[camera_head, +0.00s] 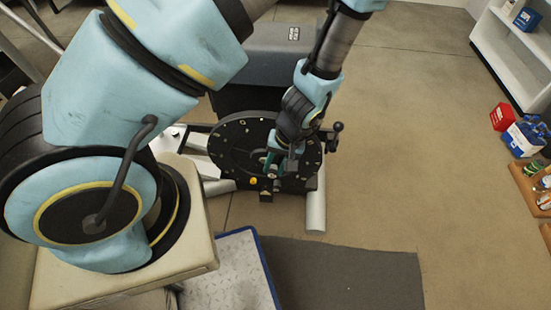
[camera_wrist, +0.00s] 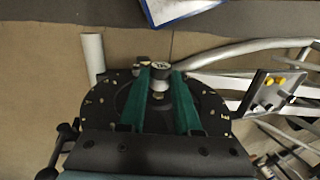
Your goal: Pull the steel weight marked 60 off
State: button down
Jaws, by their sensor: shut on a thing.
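A small silver cylinder (camera_wrist: 159,66), the steel weight by its look, sits between my two green fingers in the wrist view, near the edge of a dark round disc (camera_wrist: 105,103). Any number on it is too small to read. My gripper (camera_wrist: 161,75) is shut on this weight, a finger on each side. In the head view my gripper (camera_head: 271,165) reaches down over the disc (camera_head: 232,148) with pale marks around its rim. There the weight is mostly hidden by my fingers. I cannot tell whether it is still seated on the disc.
The disc belongs to a machine with a dark grey housing (camera_head: 285,62) and a pale floor tube (camera_head: 316,205). A dark mat (camera_head: 350,275) and a blue-edged plate (camera_head: 232,272) lie in front. Shelves (camera_head: 515,50) and boxes stand at right; open floor lies between.

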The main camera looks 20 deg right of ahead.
jog(key=shift+s+a, duration=0.3)
jog(key=shift+s, duration=0.4)
jog(key=shift+s+a, duration=0.35)
jog(key=shift+s, duration=0.35)
jog(key=shift+s+a, duration=0.3)
jog(key=shift+s, duration=0.4)
